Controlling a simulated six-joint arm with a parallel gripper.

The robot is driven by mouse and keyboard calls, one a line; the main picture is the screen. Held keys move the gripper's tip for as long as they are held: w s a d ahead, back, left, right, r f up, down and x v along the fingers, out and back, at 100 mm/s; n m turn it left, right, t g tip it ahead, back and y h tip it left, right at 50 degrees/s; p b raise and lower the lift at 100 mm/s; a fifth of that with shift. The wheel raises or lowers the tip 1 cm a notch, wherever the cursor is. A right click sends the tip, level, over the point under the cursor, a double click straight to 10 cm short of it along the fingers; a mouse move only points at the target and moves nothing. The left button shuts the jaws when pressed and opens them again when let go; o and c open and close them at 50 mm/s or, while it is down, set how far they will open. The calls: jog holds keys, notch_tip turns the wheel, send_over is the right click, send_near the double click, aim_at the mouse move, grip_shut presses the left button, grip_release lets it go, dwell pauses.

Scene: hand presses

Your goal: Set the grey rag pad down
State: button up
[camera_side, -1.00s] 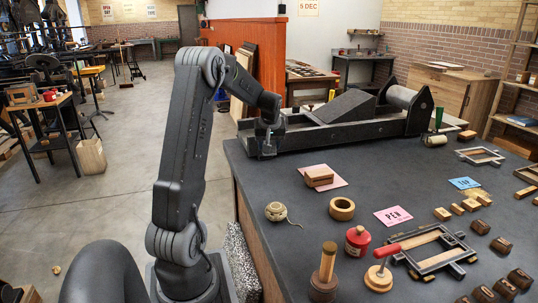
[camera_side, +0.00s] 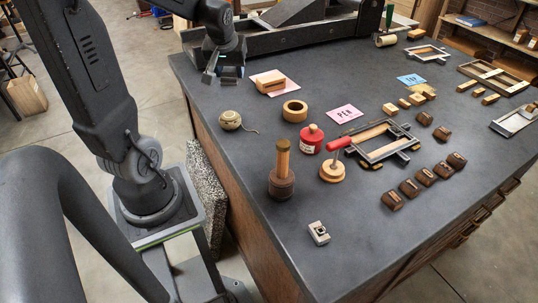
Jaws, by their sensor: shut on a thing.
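My gripper (camera_side: 223,72) is at the far left of the dark bench top (camera_side: 250,180), close over the surface, left of a pink card with a wooden block on it. Its jaws are closed on a small grey piece, the grey rag pad (camera_side: 229,72), which blends with the fingers and is mostly hidden. I cannot tell whether the pad touches the bench.
A dark press bed (camera_side: 285,43) stands behind my gripper. The wooden block (camera_side: 270,82), twine ball (camera_side: 230,120) and wooden ring (camera_side: 295,111) are near. A red jar (camera_side: 311,139) and wooden-handled tool (camera_side: 282,172) stand in front.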

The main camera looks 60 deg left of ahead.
jog(key=s+d+f+m, duration=0.2)
jog(key=s+d, duration=0.3)
jog(key=d, duration=0.4)
send_over(271, 153)
jog(key=s+d, duration=0.1)
jog(key=shift+t, duration=0.4)
notch_tip(271, 153, down, 7)
jog(key=shift+d+r, duration=0.1)
jog(key=shift+f, duration=1.95)
jog(key=shift+f, duration=0.15)
jog(key=o, duration=0.9)
